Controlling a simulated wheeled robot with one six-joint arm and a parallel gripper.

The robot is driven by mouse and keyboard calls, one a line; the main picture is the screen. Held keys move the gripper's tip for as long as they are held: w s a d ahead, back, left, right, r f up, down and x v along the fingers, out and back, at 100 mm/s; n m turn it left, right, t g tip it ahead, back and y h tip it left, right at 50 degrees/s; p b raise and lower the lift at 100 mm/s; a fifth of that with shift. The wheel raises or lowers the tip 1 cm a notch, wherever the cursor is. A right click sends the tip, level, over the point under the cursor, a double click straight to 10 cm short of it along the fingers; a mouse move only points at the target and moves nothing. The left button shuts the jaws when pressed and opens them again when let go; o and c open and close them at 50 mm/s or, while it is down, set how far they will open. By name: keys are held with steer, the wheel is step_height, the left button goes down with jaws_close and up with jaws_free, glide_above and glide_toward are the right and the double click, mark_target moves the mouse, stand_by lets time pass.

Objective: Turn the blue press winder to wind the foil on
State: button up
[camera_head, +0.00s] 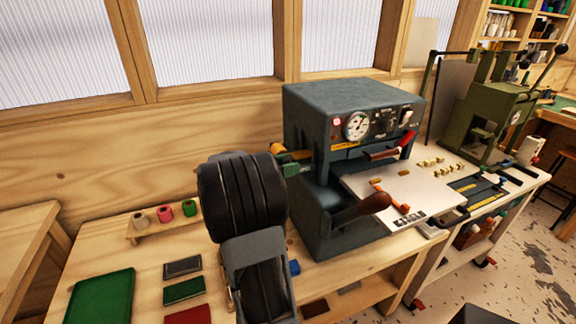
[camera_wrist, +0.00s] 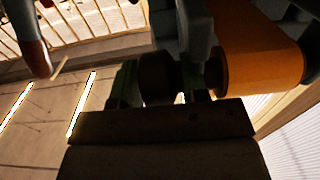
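The blue press (camera_head: 350,105) stands on the wooden bench, with a dial and switches on its front. An orange-gold foil roll (camera_head: 278,148) sits at its left side and shows large in the wrist view (camera_wrist: 262,60). A dark round winder knob (camera_wrist: 160,76) is on the roll's axle, left of the roll in the wrist view. My gripper (camera_wrist: 161,88) is at the winder, with a green finger on each side of the knob. The view is too dark to tell whether the fingers press on it. In the head view my arm hides most of the gripper.
Small foil rolls (camera_head: 165,213) stand on a wooden holder at left. The press's brown-handled lever (camera_head: 362,210) sticks out in front. An olive-green machine (camera_head: 487,118) stands at right.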

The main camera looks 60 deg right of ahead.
steer(key=c, duration=0.6)
steer(key=shift+a, duration=0.2)
steer(key=shift+c, duration=0.5)
steer(key=shift+d, duration=0.15)
steer(key=p, duration=0.2)
steer(key=shift+r+t+y+p, duration=0.3)
steer(key=shift+r+y+p, duration=0.05)
steer(key=shift+r+y, duration=0.05)
steer(key=y+p, duration=0.1)
steer(key=p, duration=0.2)
steer(key=t+y+p, duration=0.1)
steer(key=p, duration=0.2)
steer(key=shift+r+t+y+p, duration=0.2)
steer(key=shift+t+y+p, duration=0.1)
steer(key=shift+p, duration=0.1)
steer(key=t+y+p, duration=0.1)
steer(key=p, duration=0.3)
steer(key=shift+f, duration=0.2)
steer(key=shift+f+t+y+p, duration=0.35)
steer(key=shift+t+y+p, duration=0.25)
steer(key=shift+y+p, duration=0.2)
steer(key=shift+f, duration=0.1)
